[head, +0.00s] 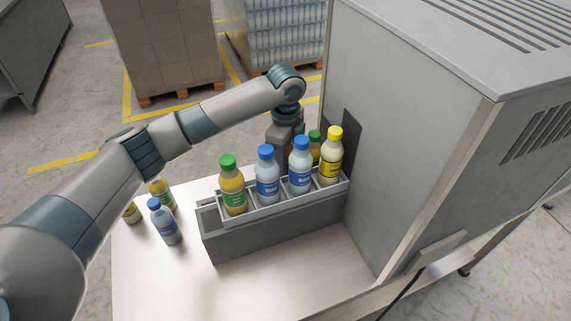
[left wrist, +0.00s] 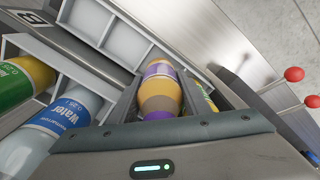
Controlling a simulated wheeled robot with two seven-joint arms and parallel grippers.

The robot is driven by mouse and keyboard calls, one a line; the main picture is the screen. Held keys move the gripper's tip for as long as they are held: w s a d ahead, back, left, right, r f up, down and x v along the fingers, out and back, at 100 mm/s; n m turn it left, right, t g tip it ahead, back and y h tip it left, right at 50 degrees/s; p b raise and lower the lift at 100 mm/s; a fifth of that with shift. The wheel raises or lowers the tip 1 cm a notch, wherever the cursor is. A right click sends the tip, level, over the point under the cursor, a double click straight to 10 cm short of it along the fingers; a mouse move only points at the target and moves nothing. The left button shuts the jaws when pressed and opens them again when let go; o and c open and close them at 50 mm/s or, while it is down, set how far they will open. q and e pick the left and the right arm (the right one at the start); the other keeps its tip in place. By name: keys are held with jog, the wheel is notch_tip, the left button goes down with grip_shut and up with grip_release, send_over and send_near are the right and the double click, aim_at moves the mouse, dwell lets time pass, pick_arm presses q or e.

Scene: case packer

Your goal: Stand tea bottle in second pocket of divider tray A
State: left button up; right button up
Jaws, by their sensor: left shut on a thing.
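My left gripper (left wrist: 160,92) is shut on an amber bottle with purple bands, taken as the tea bottle (left wrist: 160,100), seen between the two fingers in the left wrist view. In the head view the left gripper (head: 280,135) is behind the row of bottles; its fingertips and the held bottle are hidden there. A grey divider tray (head: 263,213) holds a green-capped juice bottle (head: 232,186), two blue-capped water bottles (head: 268,175) and a yellow-capped bottle (head: 331,157). Empty pale pockets (left wrist: 122,42) show beside the gripper. No letter A is readable. My right gripper is out of view.
Another green-capped bottle (head: 314,138) stands behind the row. A loose water bottle (head: 163,222) and yellowish bottles (head: 161,193) stand at the table's left. A tall grey machine (head: 400,120) closes off the right. The front of the table (head: 290,272) is clear. A letter B label (left wrist: 31,17) shows.

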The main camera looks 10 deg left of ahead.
pick_arm(q)
jog(key=shift+f, duration=0.95)
jog(key=shift+f, duration=0.1)
jog(key=o, duration=1.3)
jog(key=shift+c, duration=0.2)
jog(key=shift+r, duration=0.65)
notch_tip(320, 180, up, 10)
jog(key=b, duration=0.3)
jog(key=shift+r, duration=0.45)
